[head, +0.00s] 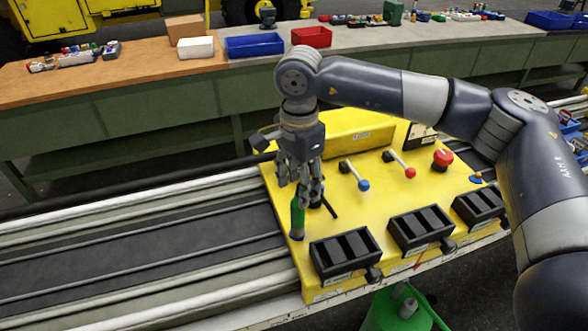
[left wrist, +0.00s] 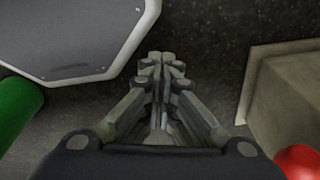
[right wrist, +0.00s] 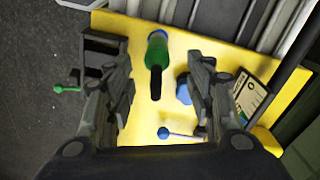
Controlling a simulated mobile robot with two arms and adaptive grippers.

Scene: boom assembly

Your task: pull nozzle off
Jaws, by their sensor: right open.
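A green cylindrical piece (head: 298,216) stands at the left end of the yellow panel, on a blue base. In the right wrist view the green piece (right wrist: 157,52) shows ahead between my fingers, with a black rod-like part (right wrist: 157,84) at its near end; I cannot tell for sure which part is the nozzle. My right gripper (head: 304,190) points down at the green piece. It is open, one finger on each side in the right wrist view (right wrist: 163,80), and contact cannot be told. My left gripper (left wrist: 162,62) is shut and empty, over dark floor.
The yellow panel (head: 335,215) carries a blue-knobbed lever (head: 363,185), a red-knobbed lever (head: 410,173), a red button (head: 442,158) and black boxes (head: 345,252) along its front. Rails (head: 130,235) run left. A bench with blue bins (head: 255,45) stands behind.

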